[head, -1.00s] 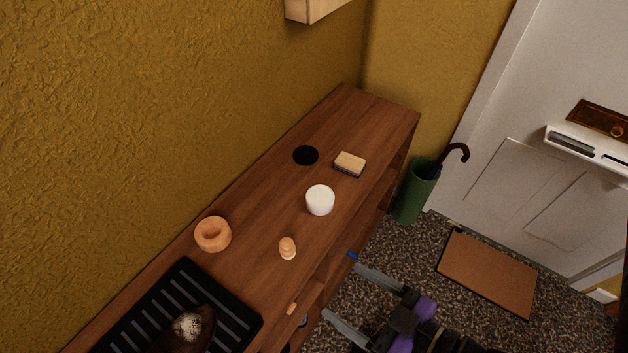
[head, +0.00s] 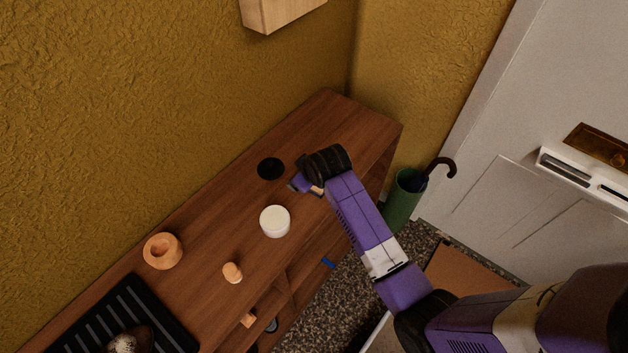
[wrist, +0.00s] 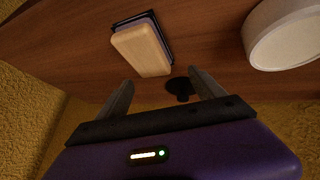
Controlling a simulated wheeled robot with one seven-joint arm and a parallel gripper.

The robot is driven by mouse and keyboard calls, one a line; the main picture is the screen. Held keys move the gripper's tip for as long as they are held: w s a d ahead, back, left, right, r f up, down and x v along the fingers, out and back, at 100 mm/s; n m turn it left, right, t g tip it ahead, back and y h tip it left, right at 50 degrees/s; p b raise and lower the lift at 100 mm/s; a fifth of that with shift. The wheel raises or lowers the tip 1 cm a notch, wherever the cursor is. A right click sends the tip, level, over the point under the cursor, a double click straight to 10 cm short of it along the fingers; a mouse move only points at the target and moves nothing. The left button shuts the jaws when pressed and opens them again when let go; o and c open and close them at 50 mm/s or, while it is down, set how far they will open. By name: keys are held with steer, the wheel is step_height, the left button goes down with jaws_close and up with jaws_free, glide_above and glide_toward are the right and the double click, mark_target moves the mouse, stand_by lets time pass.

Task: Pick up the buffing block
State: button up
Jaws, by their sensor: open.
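The buffing block (wrist: 142,50), with a pale wooden top and a dark base, lies on the wooden cabinet top (head: 312,120). In the wrist view it sits just beyond my fingertips, roughly between their lines and slightly left. My gripper (wrist: 161,80) is open and empty. It also shows in the head view (head: 305,187), where it hangs over the block's spot and my arm hides most of the block.
A white round tub (head: 275,222) stands close by the block, and a black disc (head: 270,168) lies near it. A wooden ring (head: 162,251), a small wooden piece (head: 232,273) and a black rack (head: 120,318) are nearer. The textured wall (head: 190,90) bounds the cabinet.

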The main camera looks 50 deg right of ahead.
steer(key=shift+w+d+r+g, duration=0.25)
steer(key=shift+w+d+g, duration=0.2)
steer(key=shift+d+g, duration=0.2)
steer(key=shift+d+r+g+y, duration=0.25)
steer(key=shift+g+y, duration=0.25)
steer(key=shift+g, duration=0.15)
steer(key=r+g, duration=0.1)
steer(key=s+r+n+g+y, duration=0.1)
steer(key=g, duration=0.1)
steer(key=shift+s+r+y, duration=0.2)
steer(key=shift+r+y, duration=0.05)
steer(key=shift+y, duration=0.05)
steer(key=shift+s+r+g, duration=0.2)
steer(key=shift+r+g, duration=0.05)
steer(key=shift+g, duration=0.05)
steer(key=shift+s+p, duration=0.15)
steer(key=shift+p, duration=0.15)
steer(key=shift+s+d+f+p, duration=0.1)
steer(key=shift+f+p, duration=0.15)
steer(key=shift+f, duration=1)
steer(key=shift+s+f+p, duration=0.15)
steer(key=shift+f+p, duration=0.05)
steer(key=shift+f, duration=1.05)
steer(key=shift+s+d+f+p, duration=0.1)
steer(key=shift+f+p, duration=0.15)
steer(key=shift+f, duration=1)
steer(key=c, duration=1.5)
steer(key=shift+r, duration=0.1)
